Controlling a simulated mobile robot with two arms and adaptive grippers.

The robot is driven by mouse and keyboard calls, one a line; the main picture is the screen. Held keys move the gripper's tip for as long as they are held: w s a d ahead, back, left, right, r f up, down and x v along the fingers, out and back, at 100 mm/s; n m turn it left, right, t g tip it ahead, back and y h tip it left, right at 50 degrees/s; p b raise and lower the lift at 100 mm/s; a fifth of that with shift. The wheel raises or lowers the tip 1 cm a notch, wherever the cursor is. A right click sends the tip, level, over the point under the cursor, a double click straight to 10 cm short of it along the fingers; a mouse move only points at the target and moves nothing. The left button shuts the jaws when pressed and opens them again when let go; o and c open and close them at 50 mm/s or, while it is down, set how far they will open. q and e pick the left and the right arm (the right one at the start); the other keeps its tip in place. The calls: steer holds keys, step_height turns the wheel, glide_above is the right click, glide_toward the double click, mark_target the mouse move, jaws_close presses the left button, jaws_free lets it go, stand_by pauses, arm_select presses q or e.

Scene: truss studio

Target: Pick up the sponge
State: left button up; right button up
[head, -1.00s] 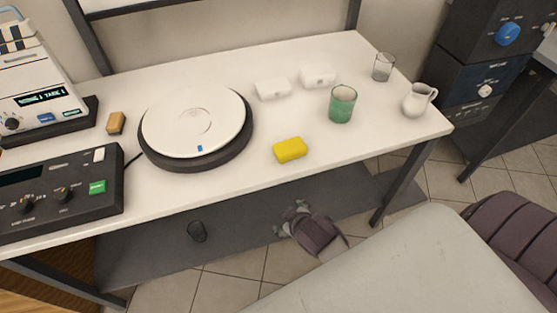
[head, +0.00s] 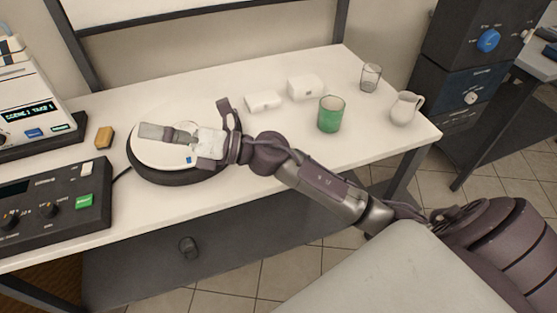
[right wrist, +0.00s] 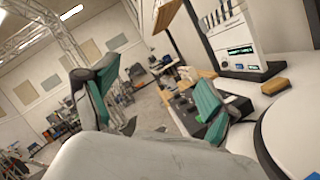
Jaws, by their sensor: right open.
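The yellow sponge does not show now; my right arm covers the part of the white table where it lay. A small tan block (head: 104,136), which may be a sponge or a wooden piece, lies left of the round turntable; it also shows in the right wrist view (right wrist: 275,86). My right gripper (head: 185,122) is over the turntable, above the tabletop, with fingers spread and nothing between them. In the right wrist view its two teal-padded fingers (right wrist: 150,100) stand wide apart. My left gripper is not in view.
The white turntable (head: 150,155) has a dark base. A green cup (head: 330,114), clear glass (head: 371,77), white jug (head: 405,108) and white boxes (head: 304,87) stand to the right. Control devices (head: 45,205) fill the left.

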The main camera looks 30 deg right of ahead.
steer(key=d+f+n+g+h, duration=0.6)
steer(key=f+n+g+h, duration=0.35)
steer(key=n, duration=0.45)
steer(key=d+g+h, duration=0.2)
steer(key=d+h, duration=0.7)
steer(key=d, duration=1.2)
steer(key=f, duration=0.9)
steer(key=a+f+p, duration=0.1)
steer(key=f, duration=0.3)
steer(key=shift+w+f, duration=0.15)
steer(key=c, duration=0.9)
